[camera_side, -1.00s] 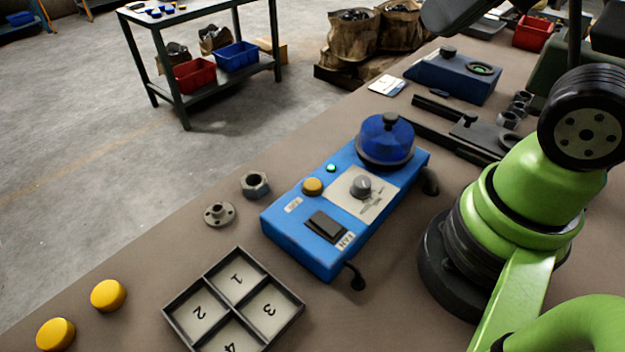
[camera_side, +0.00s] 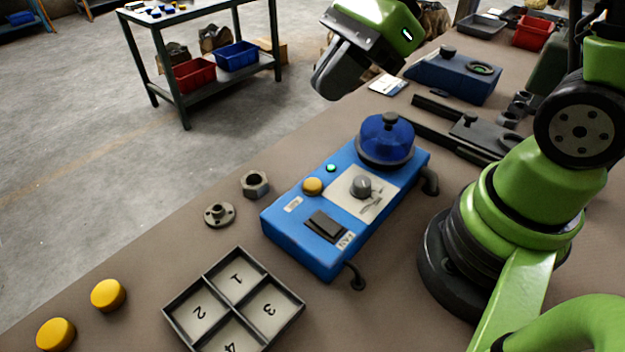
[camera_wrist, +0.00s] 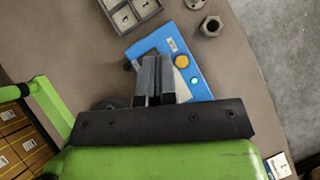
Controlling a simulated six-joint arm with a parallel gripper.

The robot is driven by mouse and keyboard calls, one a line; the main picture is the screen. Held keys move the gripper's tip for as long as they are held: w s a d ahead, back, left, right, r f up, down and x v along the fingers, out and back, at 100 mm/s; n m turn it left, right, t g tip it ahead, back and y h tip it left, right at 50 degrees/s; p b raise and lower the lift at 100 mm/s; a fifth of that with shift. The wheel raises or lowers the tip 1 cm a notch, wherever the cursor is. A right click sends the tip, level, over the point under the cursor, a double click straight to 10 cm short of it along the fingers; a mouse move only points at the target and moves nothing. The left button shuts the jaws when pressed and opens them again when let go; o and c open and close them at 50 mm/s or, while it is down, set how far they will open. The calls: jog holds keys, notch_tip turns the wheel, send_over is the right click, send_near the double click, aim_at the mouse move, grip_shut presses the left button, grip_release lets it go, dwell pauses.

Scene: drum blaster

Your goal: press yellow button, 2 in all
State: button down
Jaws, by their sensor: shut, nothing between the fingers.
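The yellow button (camera_side: 313,186) sits on top of the blue control box (camera_side: 285,236), beside a small lit green lamp (camera_side: 331,168). It also shows in the wrist view (camera_wrist: 182,61), a little right of and beyond my fingertips. My gripper (camera_side: 326,88) is in the air above the far end of the bench, apart from the box. In the wrist view its two fingers (camera_wrist: 152,62) are together with nothing between them. They hide part of the box's panel, with its knob and switch.
A blue domed pot (camera_side: 386,140) stands at the box's far end. A hex nut (camera_side: 255,184) and a flanged part (camera_side: 219,214) lie left of the box. Two loose yellow discs (camera_side: 108,295) and a numbered tray (camera_side: 290,311) lie at the near left.

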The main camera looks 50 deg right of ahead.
aim_at(312, 180)
jog(key=w+f+m, duration=0.3)
jog(key=f+m, duration=0.3)
jog(key=m, duration=0.3)
jog(key=shift+w+d+m+t+y, duration=0.3)
jog(key=shift+w+d+y, duration=0.05)
jog(key=shift+d+y, duration=0.1)
jog(key=shift+f, duration=0.15)
jog(key=shift+f, duration=4.35)
jog(key=shift+f, duration=0.15)
jog(key=shift+f, duration=0.3)
jog(key=shift+f, duration=0.45)
jog(key=shift+r, duration=0.9)
